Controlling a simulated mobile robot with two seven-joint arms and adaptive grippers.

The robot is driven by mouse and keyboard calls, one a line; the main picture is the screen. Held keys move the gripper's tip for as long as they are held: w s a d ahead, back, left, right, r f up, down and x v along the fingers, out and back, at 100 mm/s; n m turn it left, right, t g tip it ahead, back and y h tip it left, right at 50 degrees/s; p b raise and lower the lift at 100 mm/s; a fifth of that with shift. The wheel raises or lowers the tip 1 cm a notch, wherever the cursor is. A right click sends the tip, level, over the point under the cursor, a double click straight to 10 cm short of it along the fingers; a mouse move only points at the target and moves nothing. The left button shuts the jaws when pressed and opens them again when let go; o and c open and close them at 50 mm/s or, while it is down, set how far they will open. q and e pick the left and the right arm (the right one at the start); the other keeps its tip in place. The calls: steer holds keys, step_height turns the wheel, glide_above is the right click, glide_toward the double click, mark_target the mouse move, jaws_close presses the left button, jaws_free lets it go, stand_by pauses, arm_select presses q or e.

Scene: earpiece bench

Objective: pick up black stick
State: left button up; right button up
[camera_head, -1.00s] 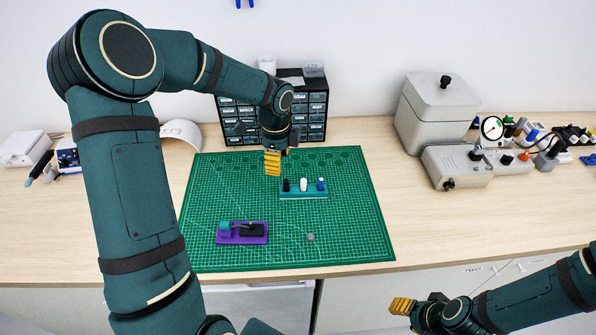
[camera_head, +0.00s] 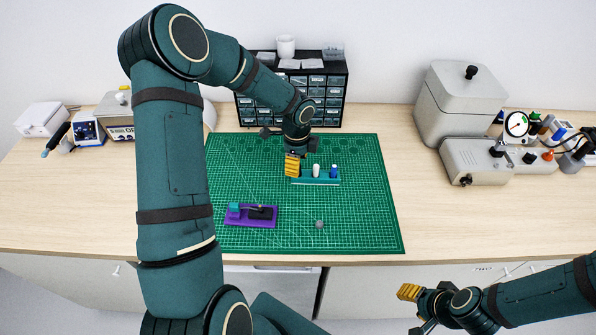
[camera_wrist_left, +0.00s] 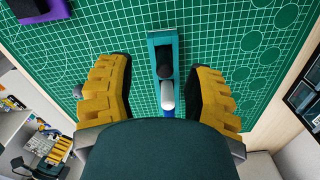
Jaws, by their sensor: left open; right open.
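The teal holder (camera_head: 322,183) stands on the green mat with a white stick (camera_head: 316,170) and a blue stick (camera_head: 334,171) upright in it. In the head view my left gripper (camera_head: 293,164) hides the holder's left end, and I cannot make out the black stick there. In the left wrist view the black stick (camera_wrist_left: 164,70) stands in the holder, before the white one. My left gripper (camera_wrist_left: 162,78) is open there, one yellow finger on each side of the holder, apart from the stick. My right gripper (camera_head: 409,292) is open and empty in front of the bench.
A purple base (camera_head: 233,219) with a black part (camera_head: 262,213) lies on the cutting mat (camera_head: 370,215), near a small grey piece (camera_head: 319,224). A drawer cabinet (camera_head: 333,100) stands behind. Grey machines (camera_head: 460,105) stand to the right. The mat's right side is clear.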

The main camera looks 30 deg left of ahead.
arm_select(q)
steer(key=f, duration=0.4)
steer(key=shift+w+f, duration=0.1)
steer(key=shift+w, duration=0.15)
jaws_close()
